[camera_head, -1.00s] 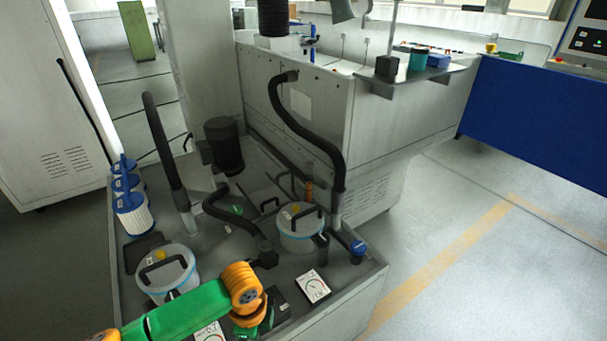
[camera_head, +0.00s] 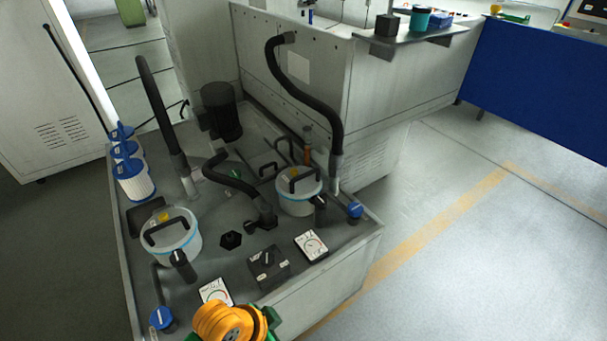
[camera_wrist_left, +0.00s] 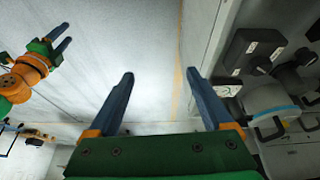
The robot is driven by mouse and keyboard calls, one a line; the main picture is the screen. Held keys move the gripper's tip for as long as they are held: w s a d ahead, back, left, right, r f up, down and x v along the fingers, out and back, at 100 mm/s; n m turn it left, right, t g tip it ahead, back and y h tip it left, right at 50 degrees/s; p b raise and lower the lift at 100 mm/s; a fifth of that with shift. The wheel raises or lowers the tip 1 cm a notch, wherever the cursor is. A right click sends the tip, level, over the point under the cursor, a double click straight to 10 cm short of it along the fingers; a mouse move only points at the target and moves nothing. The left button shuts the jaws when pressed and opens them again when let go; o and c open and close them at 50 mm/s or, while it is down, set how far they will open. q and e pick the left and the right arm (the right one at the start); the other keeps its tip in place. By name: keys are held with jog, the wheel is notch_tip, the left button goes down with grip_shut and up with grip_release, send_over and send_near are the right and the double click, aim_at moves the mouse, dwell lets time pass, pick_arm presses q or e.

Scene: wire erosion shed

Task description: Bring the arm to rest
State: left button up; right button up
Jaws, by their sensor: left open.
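My left gripper (camera_wrist_left: 160,73) shows in the left wrist view, its two blue-grey fingers apart with nothing between them. Behind the gap are pale floor and a yellow floor line. My right gripper (camera_wrist_left: 68,33) shows at the upper left of that view, on an orange and green arm. Its two dark fingers stand apart and empty. In the head view, only an orange and green part of my arm (camera_head: 228,322) shows at the bottom edge, in front of the machine's tank unit. Neither gripper shows in the head view.
The tank unit's top holds two filter pots with black handles (camera_head: 170,238) (camera_head: 298,190), a black switch box (camera_head: 268,266), white gauges (camera_head: 311,246) and black hoses (camera_head: 305,92). Blue-white filter cartridges (camera_head: 134,182) stand at its left. Floor at the right (camera_head: 470,260) is clear.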

pick_arm(q)
jog(key=s+a+n+t+y, duration=0.1)
jog(key=s+a+n+y, duration=0.1)
jog(key=s+a+n, duration=0.3)
jog(key=s+a+n+y, duration=0.1)
jog(key=a+n, duration=0.2)
jog(key=a, duration=0.4)
notch_tip(320, 180, down, 11)
jog(key=s+a+f+g, duration=0.2)
jog(key=s+f, duration=1.2)
jog(key=f, duration=0.1)
jog(key=shift+f+y, duration=0.3)
jog(key=shift+f, duration=0.05)
jog(key=shift+o, duration=0.3)
dwell(0.8)
